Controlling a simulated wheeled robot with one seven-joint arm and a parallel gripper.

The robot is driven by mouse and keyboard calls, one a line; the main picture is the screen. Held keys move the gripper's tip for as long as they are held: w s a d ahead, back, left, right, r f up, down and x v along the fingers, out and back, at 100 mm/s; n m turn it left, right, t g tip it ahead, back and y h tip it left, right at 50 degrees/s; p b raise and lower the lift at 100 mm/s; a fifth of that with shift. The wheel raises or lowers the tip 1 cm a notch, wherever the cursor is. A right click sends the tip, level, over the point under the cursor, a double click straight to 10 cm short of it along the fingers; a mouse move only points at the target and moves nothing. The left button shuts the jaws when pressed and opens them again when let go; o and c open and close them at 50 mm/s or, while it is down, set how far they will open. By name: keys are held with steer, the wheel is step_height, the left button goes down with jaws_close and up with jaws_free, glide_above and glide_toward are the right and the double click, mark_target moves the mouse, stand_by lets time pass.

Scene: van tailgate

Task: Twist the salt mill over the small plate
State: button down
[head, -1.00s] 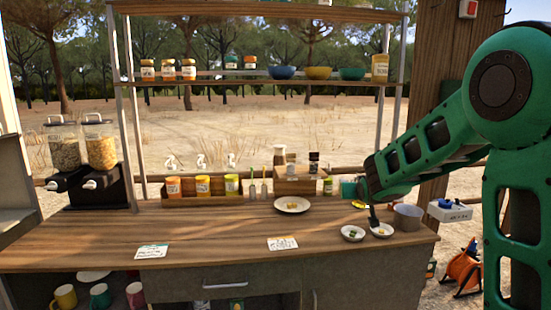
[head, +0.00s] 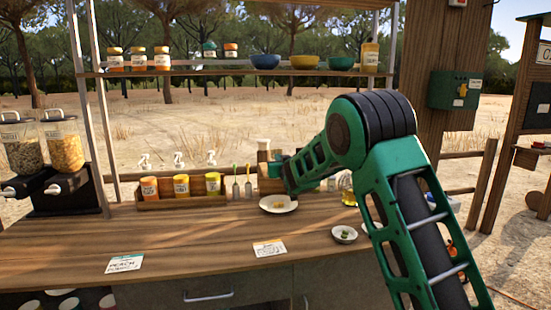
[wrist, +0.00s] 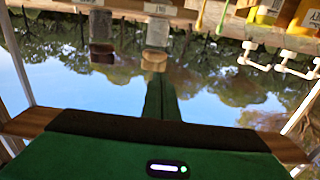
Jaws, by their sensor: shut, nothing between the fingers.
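In the wrist view, where the scene appears upside down, two mill-like containers with brown tops stand side by side. The paler one (wrist: 157,35), under a small label, looks like the salt mill; a second one (wrist: 102,28) is left of it. My gripper (wrist: 160,85) is shut and empty, its green fingers pointing toward the paler one, apart from it. In the head view my gripper (head: 291,193) is by the wooden riser, and my arm hides the mills. A white plate (head: 270,208) with yellowish food lies just below it. A smaller white dish (head: 344,240) holds green bits.
A wooden rack of spice jars (head: 181,200) stands left of the plate, with upright utensils (head: 242,188) beside it. A yellowish bottle (head: 348,192) stands to the right. A shelf (head: 235,72) spans above. The counter's front left is clear apart from label cards (head: 124,264).

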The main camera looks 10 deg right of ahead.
mark_target(274, 152)
steer(key=w, duration=0.6)
steer(key=shift+w, duration=0.15)
steer(key=shift+d, duration=0.1)
